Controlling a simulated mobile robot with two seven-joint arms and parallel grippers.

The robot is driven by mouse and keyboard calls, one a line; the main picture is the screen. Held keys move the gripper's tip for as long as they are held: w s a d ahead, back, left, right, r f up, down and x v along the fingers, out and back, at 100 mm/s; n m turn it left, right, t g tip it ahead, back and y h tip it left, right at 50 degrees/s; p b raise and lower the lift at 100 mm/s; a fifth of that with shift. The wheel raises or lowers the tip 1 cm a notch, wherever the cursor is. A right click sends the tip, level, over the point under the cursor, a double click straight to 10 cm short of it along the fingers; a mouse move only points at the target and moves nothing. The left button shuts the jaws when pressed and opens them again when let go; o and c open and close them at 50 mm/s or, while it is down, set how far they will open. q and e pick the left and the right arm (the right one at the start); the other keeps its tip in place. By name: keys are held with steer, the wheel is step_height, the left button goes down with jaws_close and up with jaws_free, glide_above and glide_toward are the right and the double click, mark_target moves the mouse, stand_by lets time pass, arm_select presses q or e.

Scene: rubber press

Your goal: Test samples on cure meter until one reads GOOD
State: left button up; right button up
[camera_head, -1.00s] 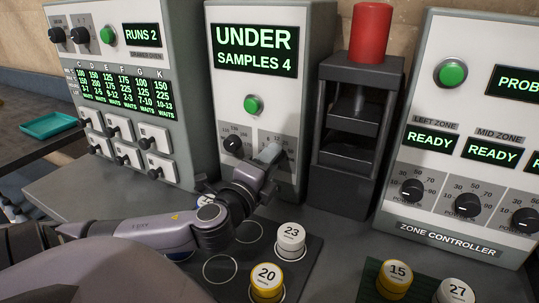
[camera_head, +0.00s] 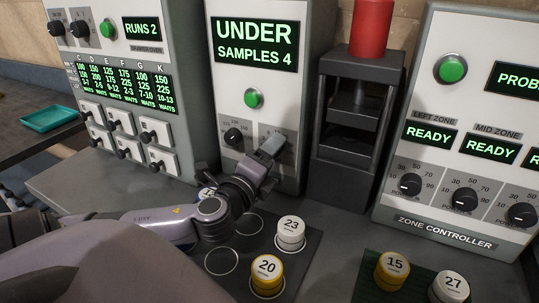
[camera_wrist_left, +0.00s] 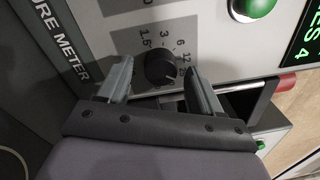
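The cure meter (camera_head: 227,82) shows UNDER and SAMPLES 4 above a green button (camera_head: 254,98). My left gripper (camera_head: 272,146) is raised at the right dial on its lower panel. In the left wrist view the fingers (camera_wrist_left: 160,86) are apart, with a black knob (camera_wrist_left: 161,68) showing beyond the gap; I cannot tell whether they touch it. White sample 23 (camera_head: 291,232) and yellow sample 20 (camera_head: 267,274) stand on the dark mat (camera_head: 312,262). Another sample (camera_head: 206,193) is mostly hidden behind my left arm. My right gripper is out of view.
A dark press (camera_head: 343,185) with a red cylinder (camera_head: 371,28) stands right of the meter. The zone controller (camera_head: 420,222) reads READY. Yellow sample 15 (camera_head: 391,271) and white sample 27 (camera_head: 450,287) stand at the front right. A panel (camera_head: 183,110) showing RUNS 2 is at left.

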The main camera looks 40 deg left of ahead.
arm_select(q)
steer(key=shift+s, duration=0.1)
steer(key=v, duration=0.7)
steer(key=shift+b, duration=0.35)
